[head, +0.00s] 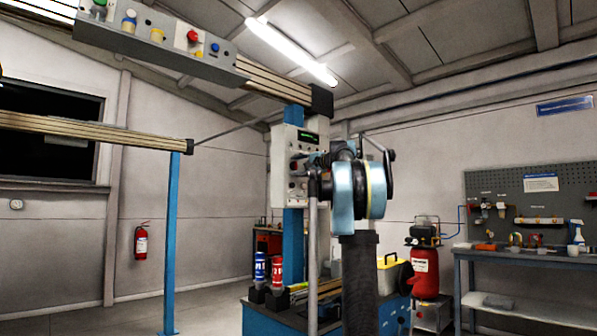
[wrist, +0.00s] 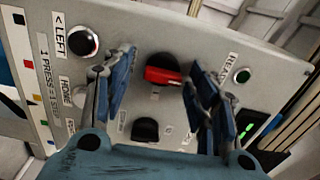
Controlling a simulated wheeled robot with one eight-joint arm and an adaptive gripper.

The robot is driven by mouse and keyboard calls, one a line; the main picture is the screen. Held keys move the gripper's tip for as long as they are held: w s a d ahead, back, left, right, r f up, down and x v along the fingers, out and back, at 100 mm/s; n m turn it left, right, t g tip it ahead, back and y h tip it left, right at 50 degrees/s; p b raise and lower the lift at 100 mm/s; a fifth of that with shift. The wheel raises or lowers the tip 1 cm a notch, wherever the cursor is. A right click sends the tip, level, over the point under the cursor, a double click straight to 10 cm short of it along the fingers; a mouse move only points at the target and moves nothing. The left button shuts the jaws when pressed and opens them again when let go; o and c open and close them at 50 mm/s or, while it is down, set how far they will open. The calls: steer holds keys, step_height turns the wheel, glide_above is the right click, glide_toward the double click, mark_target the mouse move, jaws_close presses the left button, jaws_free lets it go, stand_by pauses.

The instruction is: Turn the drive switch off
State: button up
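A control box (head: 285,178) hangs on the gantry's blue post, and its grey face fills much of the wrist view. A rotary switch with a red handle on a black round base (wrist: 163,76) sits near the middle of that view; its name label is not readable. My gripper (wrist: 161,66) is open, with one finger on each side of the red handle and visible gaps to both. The red handle lies roughly sideways in the picture. In the head view my gripper (head: 312,172) is in front of the box, partly hidden by my arm.
A black knob (wrist: 145,130) sits just below the switch. A small green-lit display (wrist: 246,129) is at right.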

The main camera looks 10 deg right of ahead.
steer(key=v, duration=1.2)
steer(key=shift+w, duration=0.1)
